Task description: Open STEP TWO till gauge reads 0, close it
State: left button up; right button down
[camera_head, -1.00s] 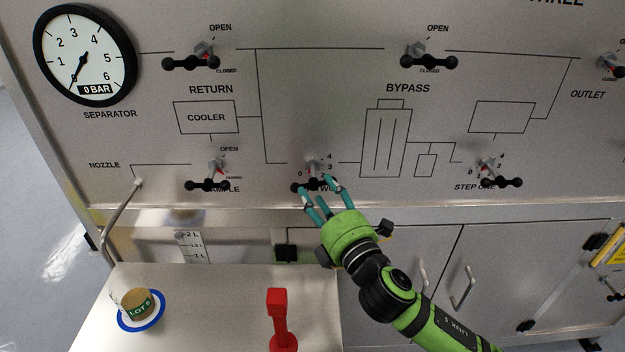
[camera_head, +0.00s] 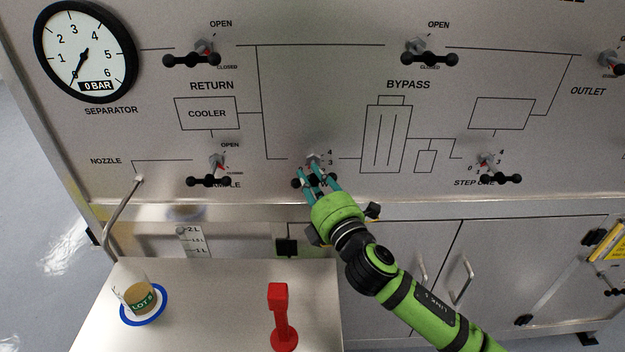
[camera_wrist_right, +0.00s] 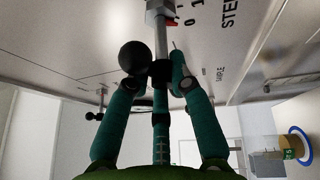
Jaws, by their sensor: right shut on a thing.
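The STEP TWO valve (camera_head: 313,160) is at the lower middle of the panel. Its black ball-ended handle (camera_wrist_right: 133,57) lies roughly level below the stem, and the fingers hide much of it and its label. My right gripper (camera_head: 313,172) is shut on this handle; in the wrist view the teal fingers (camera_wrist_right: 148,80) close around its bar beside one black ball. The separator gauge (camera_head: 85,52) at the upper left has its needle pointing down-left at about 0, and its plate reads 0 BAR. My left gripper is not in view.
The STEP ONE valve (camera_head: 486,162) is to the right, the SAMPLE valve (camera_head: 216,163) to the left. RETURN and BYPASS handles sit above. A bench (camera_head: 225,300) below holds a LOT-marked cup (camera_head: 140,297) on a blue-rimmed disc and a red object (camera_head: 280,310).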

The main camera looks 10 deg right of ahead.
jog(key=shift+f+m+t+b, duration=0.3)
jog(key=shift+m+b, duration=0.5)
jog(key=shift+b, duration=0.25)
jog(key=shift+d+r+m+h, duration=0.1)
jog(key=shift+r+m+h, duration=0.1)
jog(key=shift+m+h, duration=0.15)
jog(key=shift+r, duration=0.1)
jog(key=c, duration=1.1)
grip_release()
jog(key=shift+o, duration=0.2)
jog(key=shift+s, duration=0.25)
jog(key=v, duration=1.1)
jog(key=shift+s+d+f, duration=0.2)
jog(key=shift+f, duration=0.1)
